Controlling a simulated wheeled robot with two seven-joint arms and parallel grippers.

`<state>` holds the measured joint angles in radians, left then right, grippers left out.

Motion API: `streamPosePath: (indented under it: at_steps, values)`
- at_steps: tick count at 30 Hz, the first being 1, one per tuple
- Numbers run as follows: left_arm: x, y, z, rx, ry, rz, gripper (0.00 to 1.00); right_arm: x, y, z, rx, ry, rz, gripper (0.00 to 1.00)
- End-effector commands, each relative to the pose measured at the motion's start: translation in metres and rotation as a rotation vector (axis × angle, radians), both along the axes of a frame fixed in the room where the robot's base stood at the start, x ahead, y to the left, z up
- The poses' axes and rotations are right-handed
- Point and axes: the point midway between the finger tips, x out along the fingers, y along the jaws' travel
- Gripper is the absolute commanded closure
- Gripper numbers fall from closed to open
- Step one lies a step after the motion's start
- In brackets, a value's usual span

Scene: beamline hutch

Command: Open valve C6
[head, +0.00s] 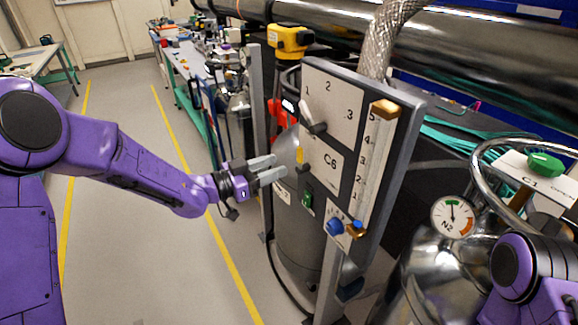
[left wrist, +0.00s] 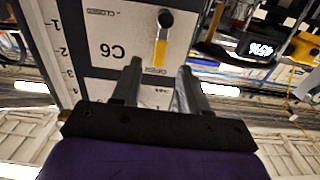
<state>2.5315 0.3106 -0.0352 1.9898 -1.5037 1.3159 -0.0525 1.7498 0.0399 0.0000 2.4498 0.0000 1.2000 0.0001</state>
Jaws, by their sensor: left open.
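The grey panel in the head view bears a C6 label (head: 330,162), and this label shows upside down in the left wrist view (left wrist: 104,50). Beside it is a small valve lever (head: 299,157) with a yellow arm and dark pivot. In the left wrist view the lever's yellow arm (left wrist: 160,52) points from the pivot to a word that appears to read OPEN; CLOSED is printed to the side. My left gripper (head: 272,168) is open and empty, just left of the lever, with its fingertips apart from it. My right gripper is not visible.
The panel also holds a 1-2-3 selector (head: 316,128), a numbered slider (head: 371,165), a green switch (head: 307,200) and a blue knob (head: 334,227). An N2 gauge (head: 453,216) and metal vessel stand at right. The floor left of the panel is clear.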

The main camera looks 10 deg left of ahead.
Motion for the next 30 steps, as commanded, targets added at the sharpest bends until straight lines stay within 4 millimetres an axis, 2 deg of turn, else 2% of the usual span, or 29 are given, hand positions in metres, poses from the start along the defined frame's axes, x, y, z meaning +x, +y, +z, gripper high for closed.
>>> streamPosePath:
  at_steps: [3,9,22,26,28,29,30]
  values:
    - [-0.016,0.017,-0.001,-0.001,-0.001,0.002,0.56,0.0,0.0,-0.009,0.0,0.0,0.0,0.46]
    - [-0.028,0.027,-0.001,0.0,0.0,-0.001,0.56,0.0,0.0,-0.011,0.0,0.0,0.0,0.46]
    - [-0.026,0.029,0.0,-0.004,0.005,0.011,0.56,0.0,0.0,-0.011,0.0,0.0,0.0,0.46]
    - [-0.014,0.048,-0.002,-0.105,0.067,0.18,0.56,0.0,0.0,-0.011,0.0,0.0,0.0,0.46]
    - [-0.012,0.062,-0.031,-0.187,0.178,0.344,0.56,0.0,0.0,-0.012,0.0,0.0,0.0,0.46]
    - [-0.016,0.068,-0.056,-0.215,0.251,0.425,0.56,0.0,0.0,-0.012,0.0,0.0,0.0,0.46]
    - [-0.026,0.076,-0.093,-0.241,0.354,0.536,0.56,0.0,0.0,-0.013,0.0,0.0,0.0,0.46]
